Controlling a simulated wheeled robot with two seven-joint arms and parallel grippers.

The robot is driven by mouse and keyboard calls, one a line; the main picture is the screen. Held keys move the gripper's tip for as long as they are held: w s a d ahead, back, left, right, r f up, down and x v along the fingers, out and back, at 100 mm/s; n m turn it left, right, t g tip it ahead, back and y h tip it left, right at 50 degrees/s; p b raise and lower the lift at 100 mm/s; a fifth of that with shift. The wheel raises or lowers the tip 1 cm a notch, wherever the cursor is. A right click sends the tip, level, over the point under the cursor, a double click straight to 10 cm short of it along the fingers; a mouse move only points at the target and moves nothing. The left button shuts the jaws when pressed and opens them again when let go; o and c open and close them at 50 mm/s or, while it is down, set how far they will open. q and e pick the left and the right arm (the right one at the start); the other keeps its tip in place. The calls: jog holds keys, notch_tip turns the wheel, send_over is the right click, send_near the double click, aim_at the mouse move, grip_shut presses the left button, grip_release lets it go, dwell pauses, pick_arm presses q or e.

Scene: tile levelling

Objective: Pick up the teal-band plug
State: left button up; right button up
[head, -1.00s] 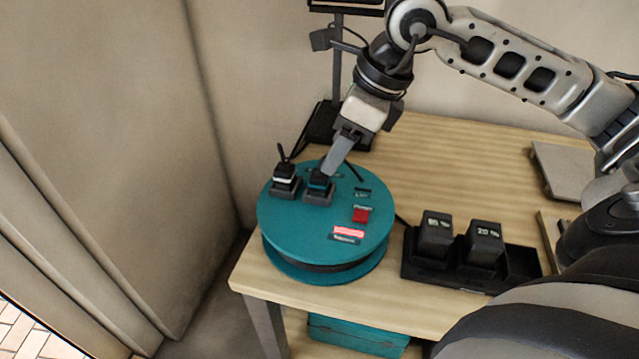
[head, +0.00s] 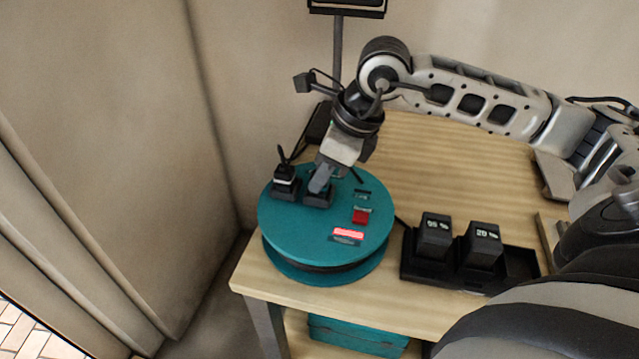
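The teal-band plug stood in the right-hand black socket (head: 317,198) on the teal cable reel (head: 300,225). It is now almost wholly hidden behind my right gripper (head: 320,183). The gripper points down at that socket, its grey finger at the plug's place. The fingers overlap in this view, so I cannot tell whether they are open or closed on the plug. A second black plug with a white band (head: 285,176) stands upright in the left-hand socket, just left of the gripper. My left gripper is not in view.
The reel has a red switch (head: 360,216) on top and sits at the wooden table's (head: 410,170) front left corner. A black charger tray (head: 420,271) with two batteries (head: 434,236) (head: 482,245) stands to its right. A dark stand pole (head: 337,55) rises behind the arm.

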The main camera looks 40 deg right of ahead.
grip_shut()
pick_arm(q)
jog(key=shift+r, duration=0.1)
pick_arm(e)
jog(key=shift+r, duration=0.1)
